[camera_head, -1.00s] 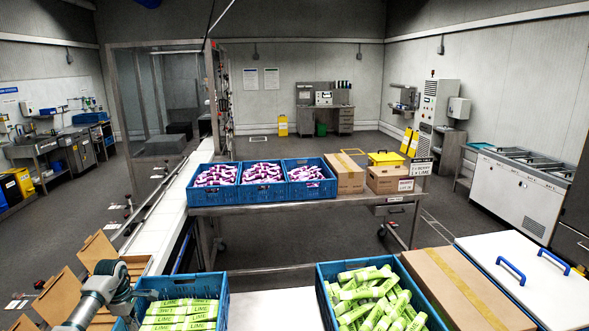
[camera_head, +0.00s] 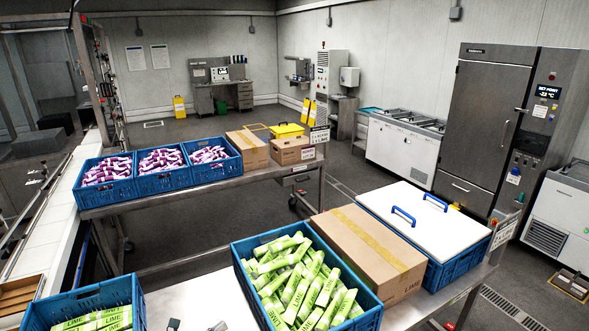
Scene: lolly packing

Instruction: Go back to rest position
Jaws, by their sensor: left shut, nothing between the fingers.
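Only a small part of my left gripper (camera_head: 173,325) shows at the bottom edge, over the light table top and just right of the left lime crate. It is shut and holds nothing that I can see; most of it is cut off by the frame. My right gripper cannot be made out.
Blue crates of lime lollies stand at the lower left (camera_head: 142,292) and bottom middle (camera_head: 240,262). Right of them are a cardboard box (camera_head: 345,248) and a white-lidded blue crate (camera_head: 432,228). Behind, a steel table (camera_head: 215,188) bears crates of purple-wrapped lollies and boxes. Open floor lies between.

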